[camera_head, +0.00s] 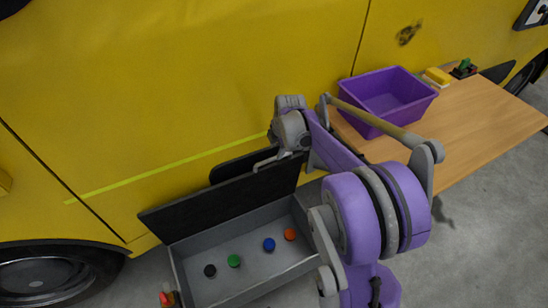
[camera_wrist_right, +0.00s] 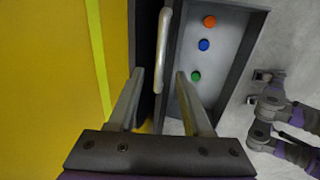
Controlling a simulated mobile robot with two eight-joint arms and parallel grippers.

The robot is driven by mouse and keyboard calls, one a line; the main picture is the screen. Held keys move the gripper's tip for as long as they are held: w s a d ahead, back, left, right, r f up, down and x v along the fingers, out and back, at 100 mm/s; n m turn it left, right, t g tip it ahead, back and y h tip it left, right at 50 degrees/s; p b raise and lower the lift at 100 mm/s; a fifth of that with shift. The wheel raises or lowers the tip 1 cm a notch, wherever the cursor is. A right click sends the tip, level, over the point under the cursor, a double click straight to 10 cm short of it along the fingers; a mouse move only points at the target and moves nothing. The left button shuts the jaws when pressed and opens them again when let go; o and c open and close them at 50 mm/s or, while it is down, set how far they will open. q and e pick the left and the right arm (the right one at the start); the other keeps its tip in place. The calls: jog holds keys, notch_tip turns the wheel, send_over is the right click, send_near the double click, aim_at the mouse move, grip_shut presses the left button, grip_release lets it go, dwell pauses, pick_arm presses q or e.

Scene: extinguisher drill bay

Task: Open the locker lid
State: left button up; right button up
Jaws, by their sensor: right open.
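The locker (camera_head: 262,264) is a grey box on the floor beside the yellow vehicle. Its black lid (camera_head: 215,213) stands raised along the vehicle side, so the inside shows. The lid also shows edge-on in the right wrist view (camera_wrist_right: 146,30), with a pale bar handle (camera_wrist_right: 161,60). My right gripper (camera_wrist_right: 158,76) is open, with its fingers apart on either side of the handle's near end; contact cannot be told. In the head view its wrist (camera_head: 290,130) is above the lid and its fingertips are mostly hidden. A grey gripper on a purple arm (camera_wrist_right: 268,105), apparently my left, shows beyond the locker; its jaw state is unclear.
Black (camera_head: 210,270), green (camera_head: 234,261), blue (camera_head: 269,244) and orange (camera_head: 290,234) round pieces are in the locker. The yellow vehicle (camera_head: 180,90) is close behind the lid. A wooden table (camera_head: 480,120) with a purple bin (camera_head: 385,125) stands at right.

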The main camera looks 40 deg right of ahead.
aim_at(274, 158)
jog(key=b+x, duration=0.1)
jog(key=x, duration=0.5)
jog(key=shift+f, duration=0.15)
jog(key=shift+c, duration=0.3)
grip_shut()
dwell(1.0)
